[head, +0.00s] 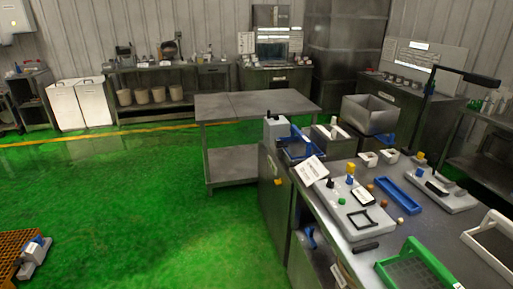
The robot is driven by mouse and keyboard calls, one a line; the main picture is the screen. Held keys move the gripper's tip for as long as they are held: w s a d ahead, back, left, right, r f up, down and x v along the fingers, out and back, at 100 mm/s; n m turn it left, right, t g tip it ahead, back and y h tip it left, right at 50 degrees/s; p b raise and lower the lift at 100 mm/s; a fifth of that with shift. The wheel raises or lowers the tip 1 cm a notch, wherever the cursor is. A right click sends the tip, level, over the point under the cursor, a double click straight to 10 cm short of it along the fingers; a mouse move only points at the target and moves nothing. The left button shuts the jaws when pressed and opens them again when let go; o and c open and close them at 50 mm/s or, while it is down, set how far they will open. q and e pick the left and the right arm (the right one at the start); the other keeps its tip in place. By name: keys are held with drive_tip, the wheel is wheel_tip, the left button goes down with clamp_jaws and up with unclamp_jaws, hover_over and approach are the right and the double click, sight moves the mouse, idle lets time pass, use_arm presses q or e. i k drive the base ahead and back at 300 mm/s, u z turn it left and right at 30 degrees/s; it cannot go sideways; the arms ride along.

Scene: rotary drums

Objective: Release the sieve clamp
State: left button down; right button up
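I cannot pick out the sieve clamp for sure in the head view. Small devices stand on the steel workbench (372,238) at the right. A light grey fixture plate (340,213) there carries a black knob, a yellow-topped blue post and a black square frame. A second grey plate (447,194) with a black handle lies farther right. A grey box with blue parts (279,128) stands at the bench's far left end; details are too small to tell. Neither of my grippers is in view.
A blue tray (398,196), a green-framed tray (420,267) and a white-framed tray (494,241) crowd the bench. A bare steel table (255,103) stands beyond. White bins (80,104) stand at the back left. The green floor (140,200) at left is mostly clear.

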sight(280, 143)
drive_tip(key=u, duration=0.85)
drive_tip(key=k, duration=1.15)
drive_tip(key=u, duration=0.65)
drive_tip(key=i, duration=3.7)
drive_tip(key=z, duration=0.55)
drive_tip(key=i, duration=1.65)
drive_tip(key=z, duration=1.05)
drive_tip(key=i, duration=1)
drive_tip(key=z, duration=1.75)
drive_tip(key=i, duration=0.9)
drive_tip(key=z, duration=1.1)
drive_tip(key=i, duration=1.4)
drive_tip(key=z, duration=0.2)
